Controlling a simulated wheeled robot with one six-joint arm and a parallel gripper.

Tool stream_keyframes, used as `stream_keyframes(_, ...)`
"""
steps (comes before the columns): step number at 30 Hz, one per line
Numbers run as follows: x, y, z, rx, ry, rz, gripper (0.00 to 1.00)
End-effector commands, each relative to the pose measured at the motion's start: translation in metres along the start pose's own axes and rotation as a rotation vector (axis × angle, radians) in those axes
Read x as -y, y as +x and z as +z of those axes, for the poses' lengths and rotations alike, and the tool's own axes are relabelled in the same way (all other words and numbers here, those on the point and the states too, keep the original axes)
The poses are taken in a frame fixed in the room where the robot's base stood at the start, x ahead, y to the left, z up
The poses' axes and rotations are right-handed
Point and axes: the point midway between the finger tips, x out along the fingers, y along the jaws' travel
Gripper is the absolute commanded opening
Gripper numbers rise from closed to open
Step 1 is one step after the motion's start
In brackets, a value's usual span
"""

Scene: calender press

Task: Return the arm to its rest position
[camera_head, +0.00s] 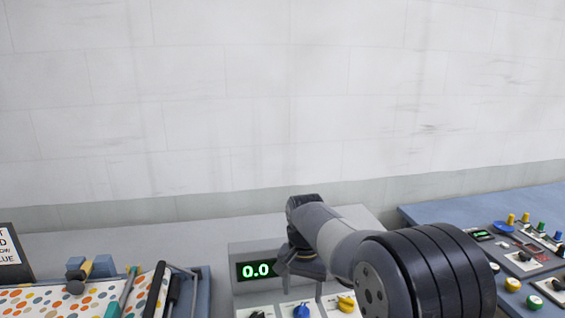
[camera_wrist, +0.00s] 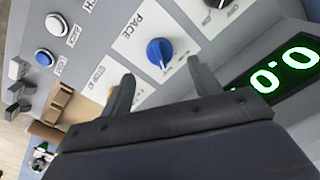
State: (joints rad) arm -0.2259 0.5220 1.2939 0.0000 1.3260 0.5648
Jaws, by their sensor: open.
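My gripper (camera_wrist: 162,82) is open in the wrist view, with its two dark fingers apart and nothing between them. Past the fingertips is a grey control panel (camera_wrist: 100,50) with a blue knob (camera_wrist: 159,53) beside the word PACE. I cannot tell how far the fingertips are from the panel. In the head view my arm reaches in from the lower right, and the wrist end hangs over the panel by the green 0.0 display (camera_head: 256,270). The blue knob also shows there (camera_head: 301,311).
A blue bench with buttons and knobs (camera_head: 480,215) stands at the right. At the left are a dotted sheet (camera_head: 50,302), several tools and a sign (camera_head: 14,252). A pale wall (camera_head: 250,100) closes the back. Round buttons (camera_wrist: 56,24) line the panel in the wrist view.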

Motion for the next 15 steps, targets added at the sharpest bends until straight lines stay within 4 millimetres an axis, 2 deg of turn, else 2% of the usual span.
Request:
stream_keyframes(1, 0.000, 0.011, 0.001, 0.004, 0.000, 0.003, 0.59)
stream_keyframes(8, -0.001, 0.057, 0.001, 0.004, 0.000, 0.003, 0.59)
stream_keyframes(15, 0.000, 0.057, 0.000, -0.001, -0.192, -0.001, 0.59)
